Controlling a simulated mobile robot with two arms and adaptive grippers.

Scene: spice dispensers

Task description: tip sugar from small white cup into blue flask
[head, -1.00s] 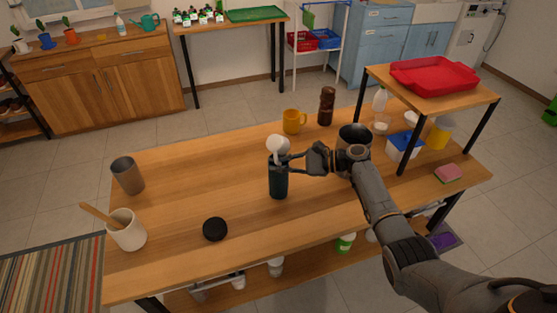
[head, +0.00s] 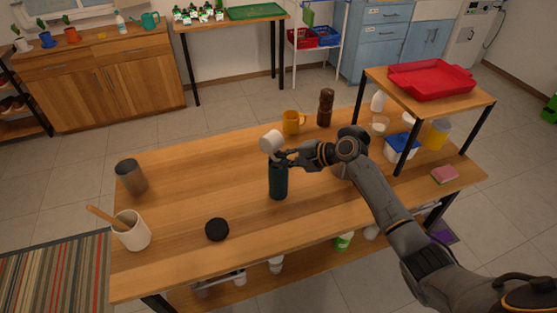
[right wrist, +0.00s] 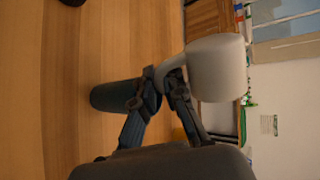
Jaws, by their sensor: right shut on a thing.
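The small white cup (head: 271,143) is in the air above and slightly behind the blue flask. My right gripper (head: 286,157) is shut on the cup's handle. In the right wrist view the cup (right wrist: 217,68) looks near upright, perhaps slightly tilted; its inside and any sugar are hidden. The dark blue flask (head: 278,182) stands upright on the table, just below the gripper. In the right wrist view the flask (right wrist: 115,95) shows partly behind the fingers (right wrist: 163,85), and its mouth is hidden. My left gripper is not in view.
A black round lid (head: 217,229) lies front left of the flask. A utensil crock (head: 132,232) and a brown tumbler (head: 130,178) stand at the left. A yellow mug (head: 292,122) and a brown mill (head: 325,108) stand behind. A raised shelf with a red tray (head: 432,80) is right.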

